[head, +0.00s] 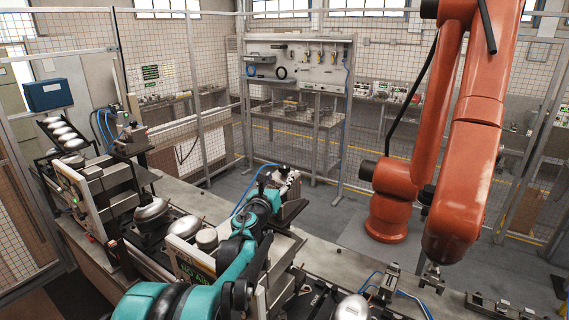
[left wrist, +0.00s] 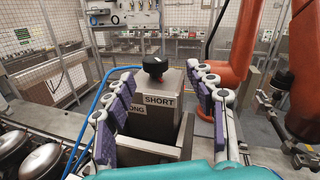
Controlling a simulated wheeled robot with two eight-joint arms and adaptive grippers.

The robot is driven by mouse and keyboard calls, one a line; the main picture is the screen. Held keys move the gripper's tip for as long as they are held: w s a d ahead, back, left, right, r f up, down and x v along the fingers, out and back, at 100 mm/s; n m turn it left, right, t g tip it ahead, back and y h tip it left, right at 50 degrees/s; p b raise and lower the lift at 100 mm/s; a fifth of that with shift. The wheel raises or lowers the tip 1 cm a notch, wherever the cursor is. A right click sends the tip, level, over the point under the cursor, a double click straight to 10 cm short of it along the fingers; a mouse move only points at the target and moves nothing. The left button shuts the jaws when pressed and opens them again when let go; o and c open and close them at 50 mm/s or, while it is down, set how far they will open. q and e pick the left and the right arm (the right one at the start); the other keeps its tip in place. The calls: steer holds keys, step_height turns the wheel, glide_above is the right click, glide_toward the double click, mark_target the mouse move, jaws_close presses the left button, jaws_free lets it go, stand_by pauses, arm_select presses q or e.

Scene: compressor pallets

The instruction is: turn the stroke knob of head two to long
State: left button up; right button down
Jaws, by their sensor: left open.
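The stroke knob (left wrist: 155,66) is black and round, on top of a grey metal block (left wrist: 168,125) in the left wrist view. The block carries a SHORT label (left wrist: 160,100) and a LONG label (left wrist: 135,108) partly hidden by a finger. A small reddish mark shows on the knob; its exact setting I cannot tell. My left gripper (left wrist: 162,76) is open, its purple-padded fingers on either side of the knob and block, apart from the knob. In the head view my left gripper (head: 288,182) is over the middle station and largely hides the knob. My right gripper is not in view.
A large orange robot arm (head: 470,140) stands to the right. Silver domed compressor shells (left wrist: 42,160) lie left of the block. Blue hoses (left wrist: 88,108) curve close to its left side. Another head (head: 132,135) stands at the left. Wire fencing encloses the area.

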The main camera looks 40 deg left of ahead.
mark_target(282, 172)
arm_select(q)
steer(key=shift+w+a+f+m+h, duration=0.1)
steer(key=shift+a+f+m+h, duration=0.15)
steer(key=shift+a+m, duration=0.25)
steer(key=shift+w+a+f+m+h, duration=0.1)
steer(key=shift+a+f+m+h, duration=0.15)
steer(key=shift+m, duration=0.45)
steer(key=shift+w+a, duration=0.1)
steer(key=shift+w, duration=0.25)
steer(key=p+x, duration=0.1)
steer(key=x, duration=0.5)
steer(key=shift+w, duration=0.35)
steer(key=c, duration=1.2)
